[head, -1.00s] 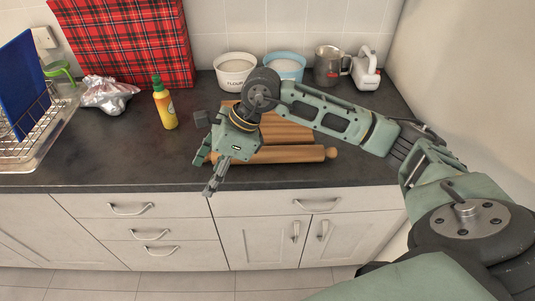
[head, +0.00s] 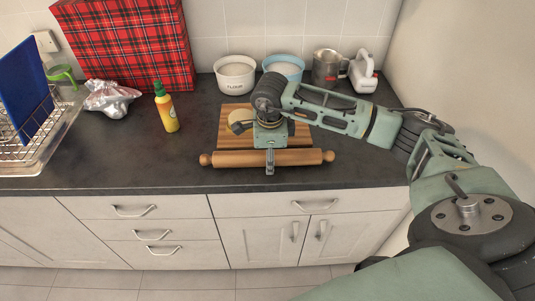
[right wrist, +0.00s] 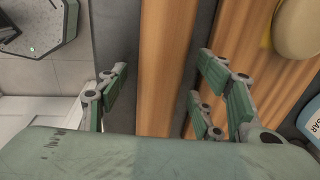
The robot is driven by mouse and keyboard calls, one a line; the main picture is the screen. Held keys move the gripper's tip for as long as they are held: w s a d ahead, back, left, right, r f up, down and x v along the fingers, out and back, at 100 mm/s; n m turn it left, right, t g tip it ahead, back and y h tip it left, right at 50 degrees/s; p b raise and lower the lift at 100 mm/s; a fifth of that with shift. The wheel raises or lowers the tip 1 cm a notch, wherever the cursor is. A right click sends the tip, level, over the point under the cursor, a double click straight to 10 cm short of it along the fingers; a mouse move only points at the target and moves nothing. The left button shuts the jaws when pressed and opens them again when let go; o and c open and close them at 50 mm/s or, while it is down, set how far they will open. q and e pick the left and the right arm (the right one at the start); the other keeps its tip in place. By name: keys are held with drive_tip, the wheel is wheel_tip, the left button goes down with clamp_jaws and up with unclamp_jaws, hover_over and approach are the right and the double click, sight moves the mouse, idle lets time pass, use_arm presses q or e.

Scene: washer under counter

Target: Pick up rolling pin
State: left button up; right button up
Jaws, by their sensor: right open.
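The wooden rolling pin (head: 225,159) lies left to right on the dark counter, in front of the wooden cutting board (head: 230,113). My right gripper (head: 270,162) is over the middle of the pin. In the right wrist view the pin (right wrist: 166,60) runs between the open, empty fingers, one finger on its left and two on its right. I cannot tell how far the fingertips are above the counter. The gripper hides part of the pin and board in the head view. My left gripper is not in view.
A round yellowish item (head: 240,121) lies on the board. Behind stand a flour bowl (head: 235,78), a blue bowl (head: 284,69), a metal mug (head: 326,68) and a white appliance (head: 363,73). A yellow bottle (head: 167,112) stands left. The counter right of the pin is clear.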

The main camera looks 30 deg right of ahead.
drive_tip(key=shift+f, duration=0.2)
drive_tip(key=shift+r, duration=0.1)
drive_tip(key=c, duration=1.2)
drive_tip(key=shift+c, duration=0.2)
